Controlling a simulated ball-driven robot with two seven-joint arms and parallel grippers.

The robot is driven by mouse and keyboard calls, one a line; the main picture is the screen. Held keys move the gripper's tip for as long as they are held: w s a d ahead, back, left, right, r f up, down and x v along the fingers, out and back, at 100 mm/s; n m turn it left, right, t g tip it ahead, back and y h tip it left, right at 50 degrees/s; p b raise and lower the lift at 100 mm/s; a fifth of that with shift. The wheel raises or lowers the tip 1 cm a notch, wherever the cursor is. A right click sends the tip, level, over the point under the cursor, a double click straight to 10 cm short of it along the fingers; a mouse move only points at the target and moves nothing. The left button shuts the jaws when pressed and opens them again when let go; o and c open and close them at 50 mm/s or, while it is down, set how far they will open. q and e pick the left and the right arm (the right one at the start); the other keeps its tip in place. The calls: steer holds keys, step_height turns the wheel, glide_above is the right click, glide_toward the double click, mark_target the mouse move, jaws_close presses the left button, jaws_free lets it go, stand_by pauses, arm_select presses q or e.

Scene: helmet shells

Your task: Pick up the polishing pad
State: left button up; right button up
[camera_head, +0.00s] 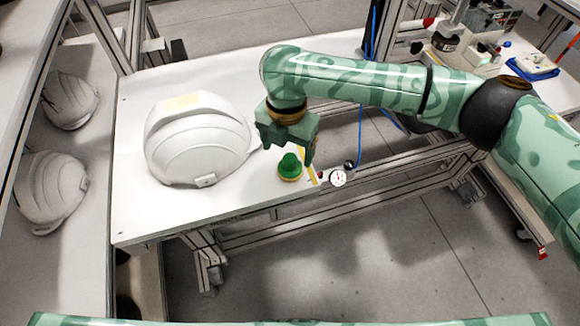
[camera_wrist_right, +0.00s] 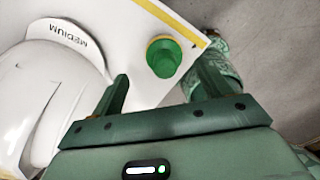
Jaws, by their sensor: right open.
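The polishing pad, a green knobbed piece with a yellowish base (camera_head: 289,168), stands on the white table near its front edge. It also shows in the right wrist view (camera_wrist_right: 163,58), ahead of the gap between the fingers. My right gripper (camera_head: 288,148) is open and empty, just above and behind the pad in the head view. In the right wrist view its two fingers (camera_wrist_right: 166,85) are spread wide and do not touch the pad. My left gripper is not in view.
A white helmet shell (camera_head: 198,142) stands close left of my right gripper; its label reads MEDIUM in the wrist view. More helmet shells (camera_head: 50,188) are on the left shelf.

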mark_target(290, 158)
steer(key=f+b, duration=0.1)
steer(key=f, duration=0.2)
steer(key=f+b, duration=0.1)
steer(key=f, duration=0.1)
steer(key=shift+s+d+f+b, duration=0.15)
steer(key=shift+d+f+b, duration=0.1)
steer(key=shift+d+b, duration=0.1)
steer(key=shift+r, duration=0.15)
steer(key=c, duration=1.2)
steer(key=shift+o, duration=0.2)
step_height(290, 158, up, 4)
steer(key=shift+f+p, duration=0.1)
steer(key=shift+p, duration=0.85)
steer(key=s+d+r+p, duration=0.4)
steer(key=s+r+p, duration=0.3)
steer(key=s, duration=0.6)
step_height(290, 158, up, 2)
steer(key=shift+s+d+r, duration=0.1)
steer(key=shift+s+d, duration=0.05)
steer(key=shift+s, duration=0.05)
